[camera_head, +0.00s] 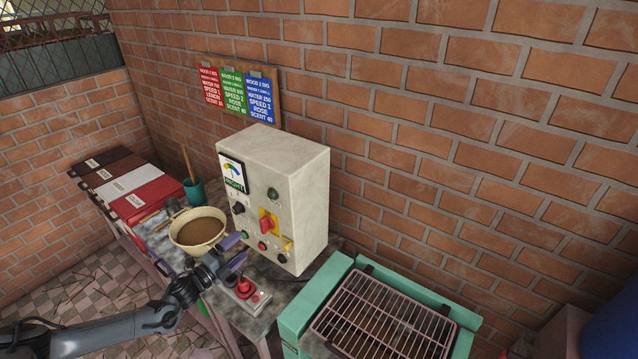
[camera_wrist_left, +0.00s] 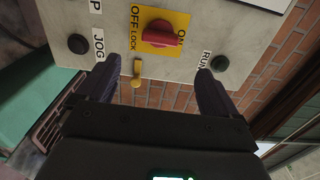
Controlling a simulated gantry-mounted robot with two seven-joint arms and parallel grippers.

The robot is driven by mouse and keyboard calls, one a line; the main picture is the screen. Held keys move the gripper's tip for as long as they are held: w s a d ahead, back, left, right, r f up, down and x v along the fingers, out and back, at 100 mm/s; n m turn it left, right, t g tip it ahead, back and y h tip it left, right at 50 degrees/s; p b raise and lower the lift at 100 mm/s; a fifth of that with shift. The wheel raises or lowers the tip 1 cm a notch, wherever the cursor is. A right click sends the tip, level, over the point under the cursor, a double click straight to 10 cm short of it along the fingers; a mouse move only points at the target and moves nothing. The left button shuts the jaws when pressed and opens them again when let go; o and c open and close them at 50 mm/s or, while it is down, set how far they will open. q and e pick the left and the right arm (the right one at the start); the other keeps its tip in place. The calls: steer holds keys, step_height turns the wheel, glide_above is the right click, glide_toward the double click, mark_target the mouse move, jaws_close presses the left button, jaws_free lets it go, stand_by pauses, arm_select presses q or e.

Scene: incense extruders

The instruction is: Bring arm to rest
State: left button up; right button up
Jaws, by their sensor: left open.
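My left arm comes in from the lower left in the head view. My left gripper (camera_head: 236,252) is open and empty in front of the lower part of the control box (camera_head: 285,180). In the left wrist view the two dark fingers (camera_wrist_left: 156,88) are spread apart, with the box's panel (camera_wrist_left: 105,28) just beyond them. The panel's red rotary switch (camera_wrist_left: 162,34) on its yellow plate and a small yellow lever (camera_wrist_left: 137,74) show between the fingers, apart from them. My right gripper does not show.
A bowl of brown material (camera_head: 198,231) stands close behind my left gripper. A red-topped control (camera_head: 246,288) sits on the table below it. A green-framed wire rack (camera_head: 385,318) is at the right. Lidded bins (camera_head: 130,185) and a teal cup (camera_head: 195,192) stand at the left. A brick wall closes the back.

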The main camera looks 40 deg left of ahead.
arm_select(q)
steer(key=s+d+n+g+p, duration=0.3)
steer(key=d+n+p, duration=0.25)
steer(key=d, duration=0.95)
steer(key=s+d+n+g+p, duration=0.3)
steer(key=d+n, duration=0.4)
steer(key=d, duration=0.8)
steer(key=s+d+r+n+g+h+p, duration=0.2)
steer(key=s+d+r+g, duration=0.15)
steer(key=d+r, duration=0.45)
steer(key=s+d+f+g, duration=0.1)
steer(key=s+d+g, duration=0.2)
steer(key=s, duration=0.5)
steer(key=shift+f+g+b, duration=0.15)
steer(key=shift+g+b, duration=0.15)
steer(key=shift+g, duration=0.55)
